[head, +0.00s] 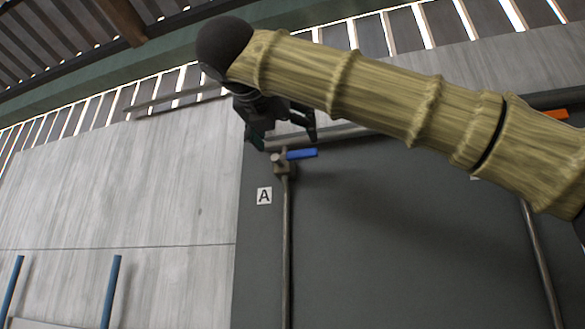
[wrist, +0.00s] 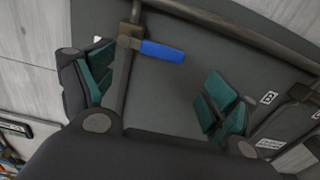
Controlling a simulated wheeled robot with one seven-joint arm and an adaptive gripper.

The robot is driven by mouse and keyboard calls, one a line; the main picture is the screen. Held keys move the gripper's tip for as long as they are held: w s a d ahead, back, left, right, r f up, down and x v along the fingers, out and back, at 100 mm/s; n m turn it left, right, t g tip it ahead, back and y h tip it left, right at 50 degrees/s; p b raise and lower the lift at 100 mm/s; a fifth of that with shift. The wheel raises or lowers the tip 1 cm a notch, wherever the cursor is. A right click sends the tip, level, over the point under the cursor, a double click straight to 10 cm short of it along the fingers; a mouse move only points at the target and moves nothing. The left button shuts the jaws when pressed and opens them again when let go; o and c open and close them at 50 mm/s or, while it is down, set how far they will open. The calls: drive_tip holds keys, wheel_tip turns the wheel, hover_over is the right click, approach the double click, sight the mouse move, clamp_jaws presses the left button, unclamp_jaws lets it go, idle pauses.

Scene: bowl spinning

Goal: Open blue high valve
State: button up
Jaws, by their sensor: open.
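The blue valve handle (head: 301,154) sits high on the dark wall panel, pointing right from a brass-coloured valve body (head: 283,167) on a thin vertical pipe. It also shows in the wrist view, where the blue handle (wrist: 162,51) lies beyond and between the spread fingers. My gripper (head: 283,138) is just above the handle in the head view, fingers apart and empty. In the wrist view my gripper (wrist: 150,90) has teal pads on either side of the pipe and handle. I cannot tell whether any finger touches the valve.
A horizontal pipe (head: 330,134) runs behind my fingers at the panel's top. A label "A" (head: 264,196) is beside the vertical pipe. An orange handle (head: 556,114) is at far right. Blue posts (head: 112,290) stand lower left. The space below the blue handle is clear.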

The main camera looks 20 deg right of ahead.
sight(300, 152)
drive_tip(key=p+x, duration=0.1)
drive_tip(key=x, duration=0.1)
drive_tip(key=p+x, duration=0.1)
drive_tip(key=x, duration=0.2)
drive_tip(key=r+p+x, duration=0.1)
drive_tip(key=p+x, duration=0.1)
drive_tip(key=x, duration=0.1)
drive_tip(key=shift+s+d, duration=0.1)
drive_tip(key=shift+f+p+x, duration=0.2)
drive_tip(key=shift+p+x, duration=0.3)
drive_tip(key=shift+x, duration=0.75)
drive_tip(key=shift+s+r, duration=0.1)
drive_tip(key=shift+s, duration=0.15)
drive_tip(key=shift+c, duration=0.9)
drive_tip(key=c, duration=1.3)
drive_tip(key=shift+w, duration=0.15)
